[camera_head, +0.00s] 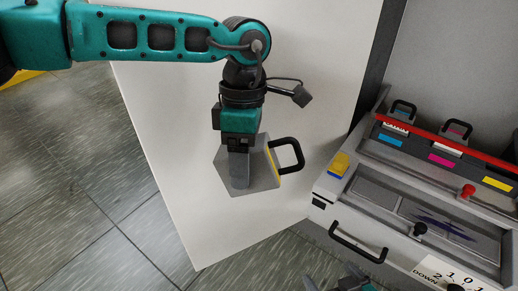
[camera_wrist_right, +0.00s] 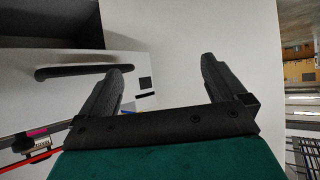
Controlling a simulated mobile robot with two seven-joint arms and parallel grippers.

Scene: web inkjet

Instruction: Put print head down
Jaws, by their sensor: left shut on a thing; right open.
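The print head (camera_head: 262,183) is a grey block with a yellow edge and a black loop handle, in the head view left of the printer. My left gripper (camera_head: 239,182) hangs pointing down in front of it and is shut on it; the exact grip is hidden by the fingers. It shows against a white panel (camera_head: 165,110); I cannot tell whether it touches that. My right gripper (camera_wrist_right: 165,66) is open and empty in the right wrist view. Its fingertips just enter the bottom edge of the head view (camera_head: 338,284).
The printer's front drawer (camera_head: 345,205) with a black handle (camera_head: 357,243) is at the right. A red bar (camera_head: 440,148) crosses above cyan, magenta and yellow labels. A yellow-and-blue block (camera_head: 339,164) sits at the printer's left corner. Tiled floor (camera_head: 90,170) is clear at the left.

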